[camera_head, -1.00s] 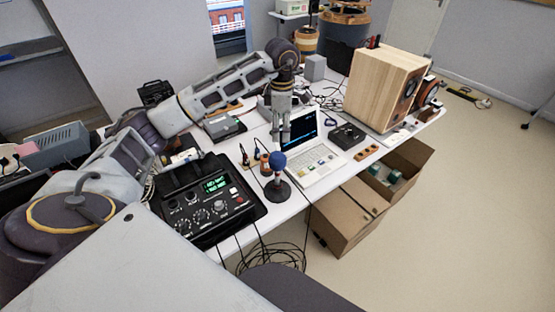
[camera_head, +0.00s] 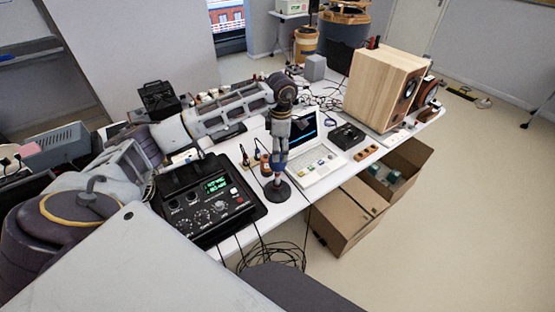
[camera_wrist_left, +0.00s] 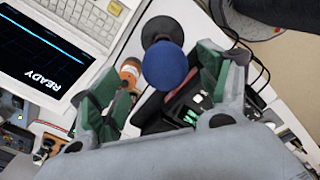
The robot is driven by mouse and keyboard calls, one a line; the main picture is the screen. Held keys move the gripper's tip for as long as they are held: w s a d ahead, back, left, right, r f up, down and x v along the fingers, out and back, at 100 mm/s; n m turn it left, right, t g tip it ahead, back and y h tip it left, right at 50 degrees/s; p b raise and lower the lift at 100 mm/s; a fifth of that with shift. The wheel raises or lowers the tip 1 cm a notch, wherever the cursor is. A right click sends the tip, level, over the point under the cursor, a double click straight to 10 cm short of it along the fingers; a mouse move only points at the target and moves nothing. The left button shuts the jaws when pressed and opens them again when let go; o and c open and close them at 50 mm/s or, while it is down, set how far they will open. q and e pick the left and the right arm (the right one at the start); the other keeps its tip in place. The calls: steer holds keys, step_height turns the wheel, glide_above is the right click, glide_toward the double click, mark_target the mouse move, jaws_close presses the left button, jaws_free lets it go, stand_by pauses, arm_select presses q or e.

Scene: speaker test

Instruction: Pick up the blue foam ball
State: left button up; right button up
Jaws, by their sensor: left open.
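The blue foam ball (camera_wrist_left: 166,65) sits on top of a stand with a round dark base (camera_head: 278,191). In the head view only a little of the ball (camera_head: 279,163) shows, because my left gripper (camera_head: 279,156) is over it. In the left wrist view the ball lies between the green-padded fingers of the left gripper (camera_wrist_left: 168,92), toward their tips. The fingers are apart, with a gap visible on both sides of the ball. My right gripper is not in view.
A laptop (camera_head: 317,169) stands just right of the stand. A black device with green displays (camera_head: 208,203) is to its left. A wooden speaker (camera_head: 379,88) stands farther right on the white table. Cardboard boxes (camera_head: 345,220) are on the floor in front.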

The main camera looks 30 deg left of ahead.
arm_select(q)
steer(key=shift+f, duration=0.1)
steer(key=shift+f, duration=0.1)
stand_by(0.3)
steer(key=shift+s+a+f+p, duration=0.15)
steer(key=shift+s+f+p, duration=0.1)
steer(key=shift+f, duration=0.35)
steer(key=shift+s+a+f+p, duration=0.1)
steer(key=shift+f+p, duration=0.15)
steer(key=shift+f, duration=1.65)
steer(key=shift+c, duration=0.6)
steer(key=c, duration=0.7)
